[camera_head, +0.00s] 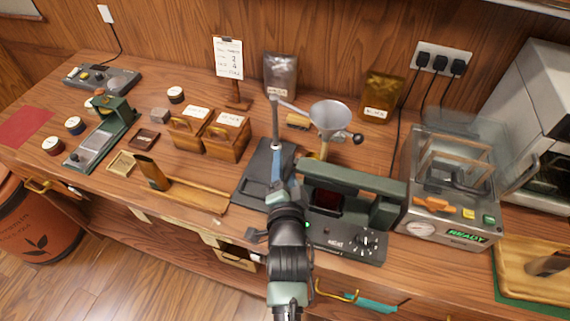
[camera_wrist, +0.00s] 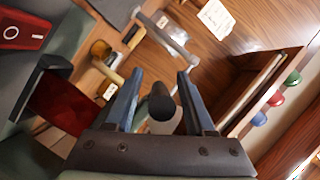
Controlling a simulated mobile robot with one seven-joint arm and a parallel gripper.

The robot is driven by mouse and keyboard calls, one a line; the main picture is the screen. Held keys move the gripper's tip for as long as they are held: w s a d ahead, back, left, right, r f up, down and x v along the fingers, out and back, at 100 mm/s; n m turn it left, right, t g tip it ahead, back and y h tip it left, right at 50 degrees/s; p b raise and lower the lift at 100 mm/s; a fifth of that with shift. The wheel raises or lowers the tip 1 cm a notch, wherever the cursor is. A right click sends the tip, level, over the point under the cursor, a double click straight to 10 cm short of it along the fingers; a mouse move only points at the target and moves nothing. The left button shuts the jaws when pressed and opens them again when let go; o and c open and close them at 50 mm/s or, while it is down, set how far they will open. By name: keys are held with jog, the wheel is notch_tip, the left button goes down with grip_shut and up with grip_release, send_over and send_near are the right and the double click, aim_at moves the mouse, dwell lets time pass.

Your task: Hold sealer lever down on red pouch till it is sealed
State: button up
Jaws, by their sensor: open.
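The sealer (camera_head: 345,240) has a dark body with a thick green lever (camera_head: 352,178) across its top, raised above the base. The red pouch (camera_head: 328,203) shows under the lever, partly hidden by it. The pouch also shows at the left of the wrist view (camera_wrist: 65,103). My gripper (camera_head: 279,165) is left of the sealer, over the dark base of the funnel stand (camera_head: 251,178). In the wrist view its blue fingers (camera_wrist: 158,80) are apart. A dark round-ended post appears between them; I cannot tell whether they touch it.
A metal funnel (camera_head: 331,116) hangs on the stand's arm behind the sealer. A vacuum machine (camera_head: 450,190) reading READY stands close on the right. Wooden boxes (camera_head: 228,138) and a wooden scoop (camera_head: 195,193) lie to the left. The counter's front edge is near my arm.

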jog(key=shift+w, duration=0.3)
jog(key=shift+c, duration=0.2)
grip_shut()
dwell(1.1)
